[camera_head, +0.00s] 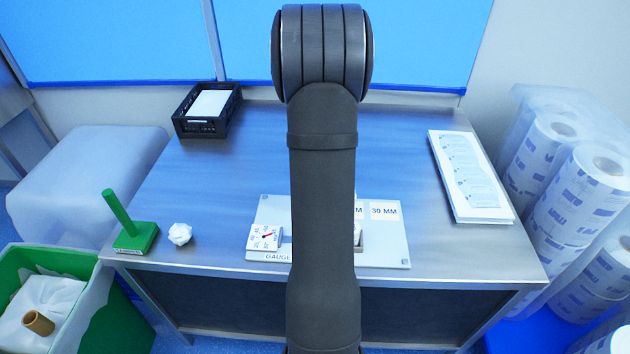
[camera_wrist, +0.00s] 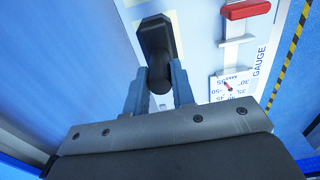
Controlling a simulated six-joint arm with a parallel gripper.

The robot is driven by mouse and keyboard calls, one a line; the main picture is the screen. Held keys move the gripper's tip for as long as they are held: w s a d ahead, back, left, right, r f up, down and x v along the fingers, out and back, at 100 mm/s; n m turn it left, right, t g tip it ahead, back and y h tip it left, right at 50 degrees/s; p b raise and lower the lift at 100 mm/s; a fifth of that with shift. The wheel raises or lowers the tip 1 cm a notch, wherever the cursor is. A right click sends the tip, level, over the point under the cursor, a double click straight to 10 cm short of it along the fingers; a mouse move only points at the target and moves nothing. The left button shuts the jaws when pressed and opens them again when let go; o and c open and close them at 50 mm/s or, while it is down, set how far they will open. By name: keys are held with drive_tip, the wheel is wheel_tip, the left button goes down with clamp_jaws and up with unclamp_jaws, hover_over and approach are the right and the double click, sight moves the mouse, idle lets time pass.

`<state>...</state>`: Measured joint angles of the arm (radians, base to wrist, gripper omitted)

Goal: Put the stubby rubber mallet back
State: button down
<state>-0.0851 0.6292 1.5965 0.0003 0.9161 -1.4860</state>
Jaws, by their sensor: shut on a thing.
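The stubby mallet, black with a blocky head (camera_wrist: 157,38), shows in the wrist view. My gripper (camera_wrist: 159,72) is shut on its short dark handle, with one finger on each side. The mallet is over or near the edge of a pale tool board (camera_wrist: 205,35); I cannot tell whether it touches the board. In the head view, the board (camera_head: 385,248) lies at the table's front, with a gauge (camera_head: 265,237) at its left and a "30 MM" label at its right. My arm hides its middle, the gripper and the mallet there.
A black tray (camera_head: 207,127) is at back left, a white sheet pad (camera_head: 470,178) at right. The table's back is mostly clear.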

drive_tip(key=shift+f, duration=0.25)
drive_tip(key=c, duration=1.1)
unclamp_jaws()
drive_tip(key=shift+c, duration=0.2)
wheel_tip(320, 180, up, 18)
drive_tip(key=shift+f, duration=0.25)
wheel_tip(320, 180, down, 18)
drive_tip(key=shift+r, duration=0.25)
drive_tip(key=shift+r, duration=0.1)
